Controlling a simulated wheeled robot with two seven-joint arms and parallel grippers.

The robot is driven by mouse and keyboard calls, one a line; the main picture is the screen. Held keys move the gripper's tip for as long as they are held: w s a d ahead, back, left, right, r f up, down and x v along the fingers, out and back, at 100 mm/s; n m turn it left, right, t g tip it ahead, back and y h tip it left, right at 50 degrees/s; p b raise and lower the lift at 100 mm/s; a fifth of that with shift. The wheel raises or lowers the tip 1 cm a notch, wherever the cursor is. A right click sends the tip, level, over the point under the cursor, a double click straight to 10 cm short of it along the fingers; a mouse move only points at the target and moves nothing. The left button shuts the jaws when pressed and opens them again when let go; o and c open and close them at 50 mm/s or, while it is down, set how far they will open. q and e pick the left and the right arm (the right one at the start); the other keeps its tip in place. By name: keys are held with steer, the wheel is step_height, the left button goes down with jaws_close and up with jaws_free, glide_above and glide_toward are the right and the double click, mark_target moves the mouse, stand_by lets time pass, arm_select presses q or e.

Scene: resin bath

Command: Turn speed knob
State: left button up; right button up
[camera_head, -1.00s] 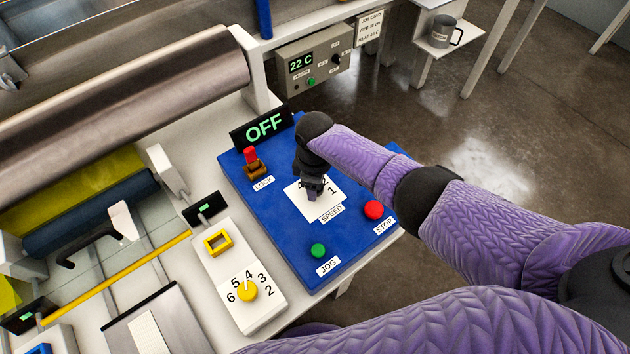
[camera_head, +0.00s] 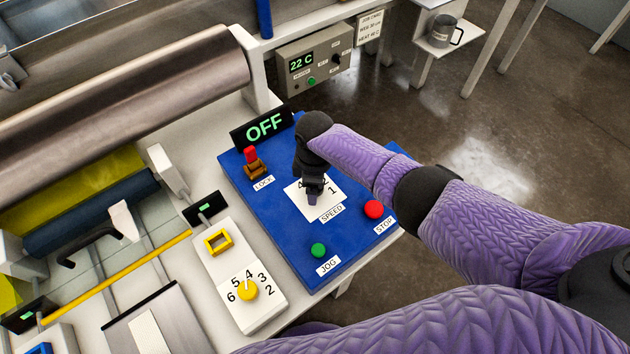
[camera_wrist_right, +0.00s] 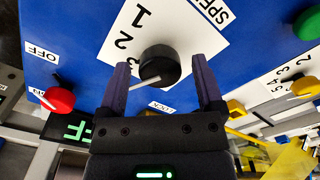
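The speed knob (camera_wrist_right: 158,68) is black and round with a white pointer line, on a white card (camera_head: 321,208) marked with numbers. In the wrist view its pointer runs toward the lower left, past the 2. My right gripper (camera_wrist_right: 161,88) is open, one finger on each side of the knob, with a small gap seen on both sides. In the head view my right gripper (camera_head: 312,190) is over the card and hides the knob and part of the numbers; the 1 shows. My left gripper is not in view.
A display (camera_head: 262,128) reads OFF. A yellow dial (camera_head: 247,291) stands to the lower left.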

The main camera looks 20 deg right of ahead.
step_height(320, 180, up, 10)
steer(key=p, duration=0.5)
